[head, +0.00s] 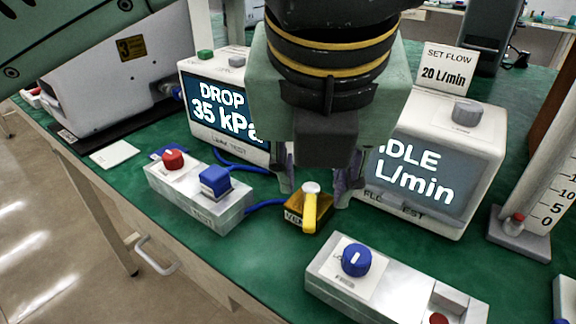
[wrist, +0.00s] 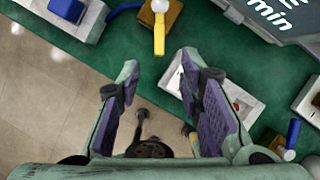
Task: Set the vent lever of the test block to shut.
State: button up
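The test block (head: 292,221) is a small brass-coloured block on the green bench, its label partly hidden. Its vent lever (head: 309,212) is yellow with a white hub and points toward the bench's front edge. In the wrist view the lever (wrist: 159,38) shows at top centre, its tip toward my gripper. My gripper (head: 313,192) is open and empty, pointing down over the block. Its fingers appear on either side of the lever in the head view; the wrist view shows the fingertips (wrist: 158,62) apart, with the lever beyond them. I cannot tell of any contact or read the shut mark.
A white box with red and blue knobs (head: 199,203) stands left of the block. Another with a blue dial (head: 355,261) stands close at front right. Two display units, reading DROP 35 kPa (head: 215,107) and IDLE (head: 433,168), stand behind. A blue tube (head: 265,205) runs to the block.

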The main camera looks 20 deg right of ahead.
jog(key=v, duration=0.2)
jog(key=shift+s+a+r, duration=0.1)
jog(key=shift+s+r, duration=0.05)
jog(key=shift+r, duration=0.15)
